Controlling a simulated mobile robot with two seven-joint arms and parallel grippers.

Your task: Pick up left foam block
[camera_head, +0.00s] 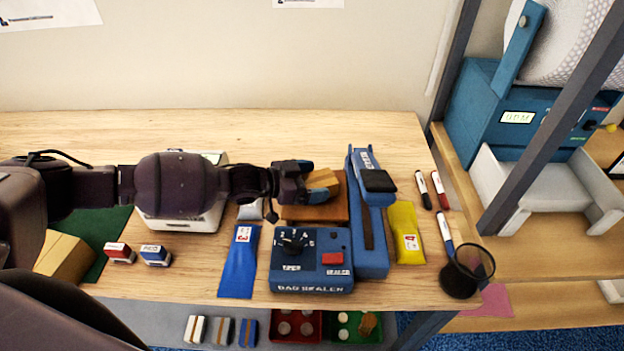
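A small tan block (324,183), which looks like the foam block, is at the centre of the head view over a flat brown-orange piece (325,212). My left arm reaches in from the left, and my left gripper (303,180) is at the block's left end. The fingers overlap that end in the picture. I cannot tell whether they are closed on the block or only around it, or whether the block rests on the brown piece. My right gripper is out of view.
A blue bag sealer (312,263) and long blue sealing tool (370,230) stand close by. Blue (238,265) and yellow (405,232) pouches flank them. A white device (185,215) is under my arm. A larger tan block (62,257) lies left, with two stamps (120,252) nearby.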

